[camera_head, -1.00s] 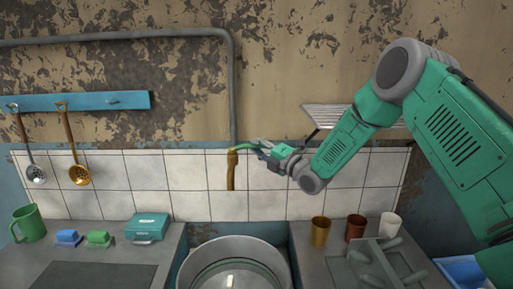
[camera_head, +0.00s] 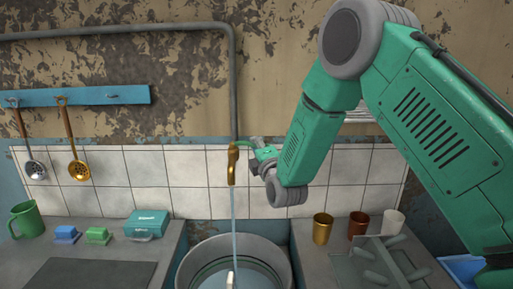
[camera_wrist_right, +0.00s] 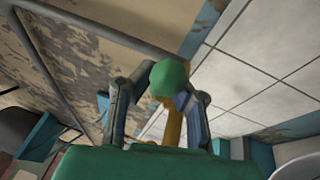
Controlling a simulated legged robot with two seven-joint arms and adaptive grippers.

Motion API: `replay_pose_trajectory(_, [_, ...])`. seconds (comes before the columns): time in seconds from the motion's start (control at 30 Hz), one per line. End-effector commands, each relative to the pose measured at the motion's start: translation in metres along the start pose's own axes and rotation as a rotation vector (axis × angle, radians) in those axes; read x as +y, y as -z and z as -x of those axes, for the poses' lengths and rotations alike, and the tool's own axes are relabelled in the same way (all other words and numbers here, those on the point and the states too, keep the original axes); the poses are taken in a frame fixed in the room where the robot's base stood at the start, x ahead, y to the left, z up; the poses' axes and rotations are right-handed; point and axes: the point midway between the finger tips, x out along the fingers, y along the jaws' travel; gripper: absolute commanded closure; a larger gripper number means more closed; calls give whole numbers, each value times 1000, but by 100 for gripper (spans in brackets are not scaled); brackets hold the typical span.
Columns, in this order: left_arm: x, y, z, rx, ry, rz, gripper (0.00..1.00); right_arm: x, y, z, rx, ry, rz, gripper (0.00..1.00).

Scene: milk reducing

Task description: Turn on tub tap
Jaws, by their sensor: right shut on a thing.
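The brass tap (camera_head: 232,166) hangs on the grey pipe above the tub (camera_head: 264,258). A thin stream of water (camera_head: 233,220) runs from its spout down into the tub. My right gripper (camera_head: 252,148) is at the tap's right side. In the right wrist view, the fingers (camera_wrist_right: 150,95) are on either side of the green tap handle (camera_wrist_right: 170,78), shut on it. The yellow tap body (camera_wrist_right: 172,128) shows partly behind the fingers. In the head view the handle is mostly hidden by the gripper. My left gripper is not in view.
A green mug (camera_head: 27,219), blue and green small items and a teal box (camera_head: 147,224) stand on the left counter. Several cups, including a gold one (camera_head: 322,228), and a grey rack (camera_head: 380,265) are on the right. Ladles hang on the left wall.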

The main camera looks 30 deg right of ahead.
Motion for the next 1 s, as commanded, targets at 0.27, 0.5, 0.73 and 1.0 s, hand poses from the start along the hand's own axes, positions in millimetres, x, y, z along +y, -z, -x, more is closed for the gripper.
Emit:
replay_pose_trajectory(0.27, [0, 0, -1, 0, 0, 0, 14, -4, 16, 12, -170, 43, 29, 100])
replay_pose_trajectory(0.5, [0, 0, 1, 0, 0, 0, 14, -4, 21, 16, -260, 60, 38, 100])
replay_pose_trajectory(0.73, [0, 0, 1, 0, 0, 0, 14, -4, 23, 17, -287, 66, 42, 100])
replay_pose_trajectory(1.0, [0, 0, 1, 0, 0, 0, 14, -5, 23, 17, -288, 66, 41, 100])
